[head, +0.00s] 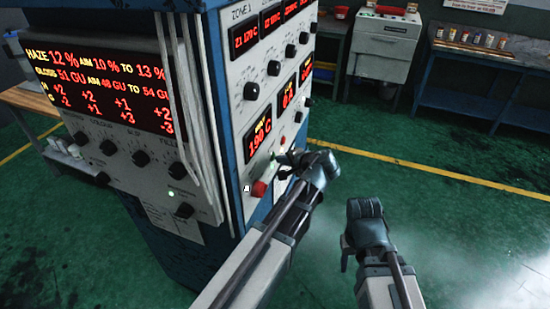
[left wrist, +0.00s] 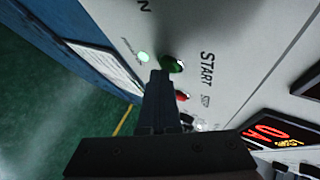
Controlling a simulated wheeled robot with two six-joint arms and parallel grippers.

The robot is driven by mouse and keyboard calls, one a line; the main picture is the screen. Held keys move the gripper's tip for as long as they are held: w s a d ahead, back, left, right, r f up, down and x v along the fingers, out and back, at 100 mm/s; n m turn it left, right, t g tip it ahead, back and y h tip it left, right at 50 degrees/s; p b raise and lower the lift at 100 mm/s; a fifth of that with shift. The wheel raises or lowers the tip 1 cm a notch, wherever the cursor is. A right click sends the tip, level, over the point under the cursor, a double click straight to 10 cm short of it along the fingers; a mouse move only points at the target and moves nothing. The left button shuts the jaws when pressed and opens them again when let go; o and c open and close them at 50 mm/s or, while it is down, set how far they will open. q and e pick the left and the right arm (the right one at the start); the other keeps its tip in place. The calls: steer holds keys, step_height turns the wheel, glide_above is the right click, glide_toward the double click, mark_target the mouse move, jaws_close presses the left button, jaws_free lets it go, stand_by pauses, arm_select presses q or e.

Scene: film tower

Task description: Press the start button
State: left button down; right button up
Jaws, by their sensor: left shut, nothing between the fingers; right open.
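The green start button (left wrist: 173,64) is on the pale panel in the left wrist view, beside the printed word START. My left gripper (left wrist: 160,76) is shut and empty, its tip overlapping the button's lower-left edge; I cannot tell whether they touch. In the head view my left gripper (head: 282,163) is at the right face of the control cabinet (head: 228,90), and the start button is not clearly visible there. My right gripper (head: 363,222) is open and empty, away from the panel over the floor.
A large red knob (head: 259,188) is low on the cabinet face. Benches (head: 475,95) stand at the back right. The green floor (head: 440,220) to the right is open.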

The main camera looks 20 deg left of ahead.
arm_select(q)
steer(key=shift+d, duration=0.75)
steer(key=shift+d, duration=0.1)
steer(key=d, duration=0.5)
steer(key=shift+s, duration=0.15)
steer(key=shift+a, duration=0.1)
stand_by(0.5)
